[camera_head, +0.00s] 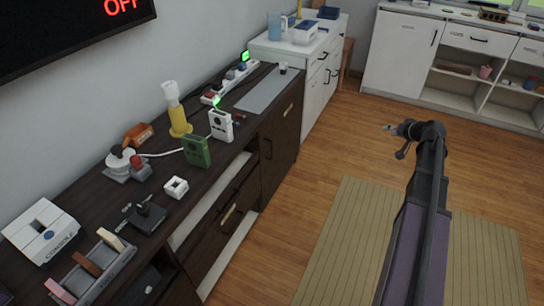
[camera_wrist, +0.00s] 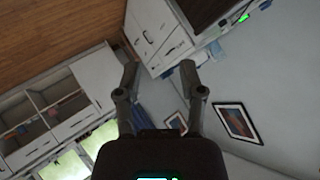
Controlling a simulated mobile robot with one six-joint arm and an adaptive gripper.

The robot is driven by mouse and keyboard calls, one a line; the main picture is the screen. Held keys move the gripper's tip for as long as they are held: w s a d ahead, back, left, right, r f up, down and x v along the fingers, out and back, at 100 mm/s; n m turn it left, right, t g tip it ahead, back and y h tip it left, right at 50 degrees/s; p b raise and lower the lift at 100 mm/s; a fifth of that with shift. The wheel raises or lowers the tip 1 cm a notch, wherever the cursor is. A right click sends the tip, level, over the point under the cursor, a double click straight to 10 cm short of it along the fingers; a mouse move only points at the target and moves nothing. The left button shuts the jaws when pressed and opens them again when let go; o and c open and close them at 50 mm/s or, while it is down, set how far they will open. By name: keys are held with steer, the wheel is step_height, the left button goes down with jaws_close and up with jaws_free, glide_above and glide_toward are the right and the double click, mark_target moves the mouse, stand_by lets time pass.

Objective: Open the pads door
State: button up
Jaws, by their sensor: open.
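No label reading "pads" is legible, so I cannot tell which door is the pads door. A dark wood cabinet door (camera_head: 282,140) with a bar handle closes the far end of the long dark counter. A white door (camera_head: 403,50) with a dark handle is shut at the back right. The white cabinet (camera_head: 318,98) at the back also has shut fronts with dark handles. My gripper (camera_head: 392,140) is in the air over the floor, right of the counter and apart from every door. In the wrist view my gripper (camera_wrist: 159,72) has its two fingers spread, with nothing between them.
The dark counter (camera_head: 90,215) at left carries a yellow bottle (camera_head: 179,122), a green box (camera_head: 196,151), a console box (camera_head: 41,231) and other small devices. White open shelves (camera_head: 465,86) stand at the back right. Wood floor (camera_head: 330,150) and a striped mat (camera_head: 340,235) are clear.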

steer(key=w+a+f+n+y+b, duration=0.3)
steer(key=w+a+f+n+b, duration=0.1)
steer(key=a+f+b, duration=0.4)
steer(key=w+a+f+n+t+y+b, duration=0.1)
steer(key=w+a+f+n+y+b, duration=0.2)
steer(key=a+b, duration=1)
steer(key=w+a+f+n+y+b, duration=0.4)
steer(key=a+f+n+b, duration=0.2)
steer(key=a+f+b, duration=0.5)
step_height(320, 180, down, 2)
steer(key=shift+w+a+f+n+b, duration=0.15)
steer(key=shift+w+n+b, duration=0.2)
steer(key=shift+b, duration=0.35)
steer(key=shift+a, duration=0.1)
steer(key=x, duration=1.3)
steer(key=shift+w+a+r, duration=0.2)
steer(key=shift+w+r, duration=0.05)
steer(key=shift+r, duration=0.1)
jaws_close()
